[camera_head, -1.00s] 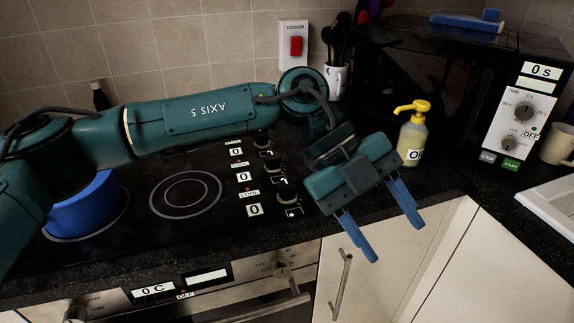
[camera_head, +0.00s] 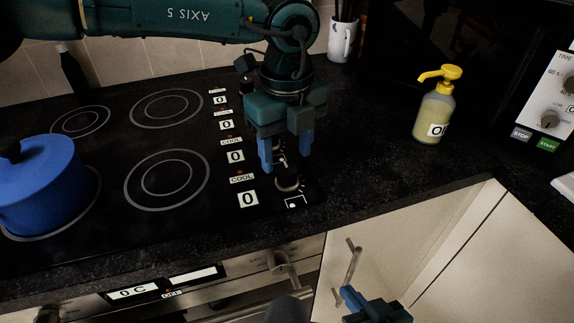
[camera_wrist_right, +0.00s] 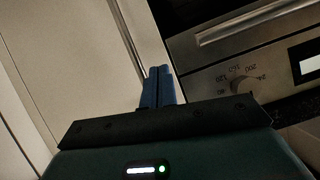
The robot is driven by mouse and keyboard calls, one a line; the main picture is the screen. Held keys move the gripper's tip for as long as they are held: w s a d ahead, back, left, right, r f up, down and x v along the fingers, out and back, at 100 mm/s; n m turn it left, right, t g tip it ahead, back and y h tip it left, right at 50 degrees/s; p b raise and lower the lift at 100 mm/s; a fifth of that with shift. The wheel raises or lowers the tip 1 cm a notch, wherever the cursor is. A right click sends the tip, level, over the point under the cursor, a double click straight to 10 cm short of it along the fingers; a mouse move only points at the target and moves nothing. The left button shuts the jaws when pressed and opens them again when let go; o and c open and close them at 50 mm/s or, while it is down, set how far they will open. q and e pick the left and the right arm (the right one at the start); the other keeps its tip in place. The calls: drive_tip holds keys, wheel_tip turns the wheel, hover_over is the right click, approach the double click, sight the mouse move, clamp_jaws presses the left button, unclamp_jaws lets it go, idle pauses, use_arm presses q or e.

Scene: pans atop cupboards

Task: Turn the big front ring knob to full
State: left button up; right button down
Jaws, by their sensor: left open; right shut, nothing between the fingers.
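Several dark hob knobs stand in a row along the right side of the hob, beside displays reading 0. The frontmost knob (camera_head: 288,183) is visible, with a white mark beside it; I cannot tell which knob belongs to the big front ring. My left gripper (camera_head: 285,152) points down over the row, open, its blue fingers apart just behind the frontmost knob. A knob between or behind the fingers is mostly hidden. My right gripper (camera_head: 347,298) is shut and empty, low in front of the cupboard; its blue fingers also show in the right wrist view (camera_wrist_right: 158,86).
A blue pot (camera_head: 42,187) covers the front left ring. The front right ring (camera_head: 167,178) is bare. A yellow pump bottle (camera_head: 434,112) and white mug (camera_head: 343,40) stand right of my left arm. An oven knob (camera_head: 279,262) and cupboard handle (camera_head: 350,262) are below the counter.

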sight(287, 168)
use_arm(q)
drive_tip(key=shift+f, duration=2.25)
drive_tip(key=c, duration=1)
